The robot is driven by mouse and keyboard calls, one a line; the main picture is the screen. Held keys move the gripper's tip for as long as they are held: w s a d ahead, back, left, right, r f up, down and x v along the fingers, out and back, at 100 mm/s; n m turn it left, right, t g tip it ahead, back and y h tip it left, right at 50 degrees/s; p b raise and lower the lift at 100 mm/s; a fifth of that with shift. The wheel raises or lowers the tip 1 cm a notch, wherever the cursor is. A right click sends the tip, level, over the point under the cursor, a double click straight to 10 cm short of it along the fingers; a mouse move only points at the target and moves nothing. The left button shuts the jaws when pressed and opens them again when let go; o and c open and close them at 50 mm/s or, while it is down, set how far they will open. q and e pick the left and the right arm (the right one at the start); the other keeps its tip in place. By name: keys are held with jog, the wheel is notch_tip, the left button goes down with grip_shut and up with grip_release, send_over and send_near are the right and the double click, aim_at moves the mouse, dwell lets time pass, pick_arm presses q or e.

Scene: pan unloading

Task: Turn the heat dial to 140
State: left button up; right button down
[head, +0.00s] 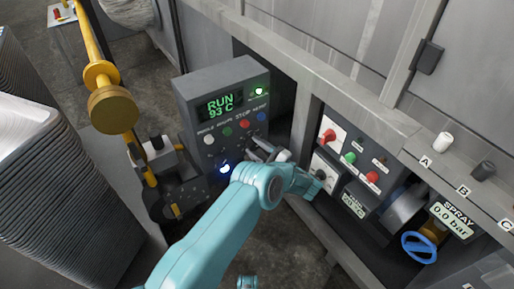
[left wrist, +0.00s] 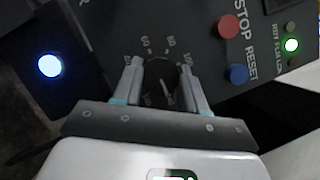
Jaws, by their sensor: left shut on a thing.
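The heat dial (left wrist: 160,76) shows in the left wrist view as a dark knob with a scale around it; 60, 80 and 100 can be read. A pale pointer mark shows on its lower part, but I cannot read its setting. My left gripper (left wrist: 159,74) has one finger on each side of the dial and is shut on it. In the head view my left gripper (head: 260,148) reaches the lower right of the dark control box (head: 190,92) and hides the dial. The box's green display (head: 221,105) reads RUN 93 C.
A red STOP button (left wrist: 228,26) and a blue RESET button (left wrist: 236,75) sit close beside the fingers. A second panel (head: 350,165) with a red knob and a blue valve wheel (head: 419,247) stand to the right. A yellow pipe (head: 97,60) runs at left.

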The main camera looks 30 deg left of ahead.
pick_arm(q)
jog(key=o, duration=1.1)
jog(key=shift+c, duration=0.2)
jog(key=p+v, duration=0.1)
jog(key=v, duration=0.6)
jog(key=shift+d, duration=0.3)
pick_arm(e)
jog(key=shift+s+a+r, duration=0.1)
jog(key=shift+s+r, duration=0.45)
jog(key=shift+r, duration=0.15)
pick_arm(q)
jog(key=shift+p, duration=0.3)
pick_arm(e)
jog(key=shift+r, duration=0.1)
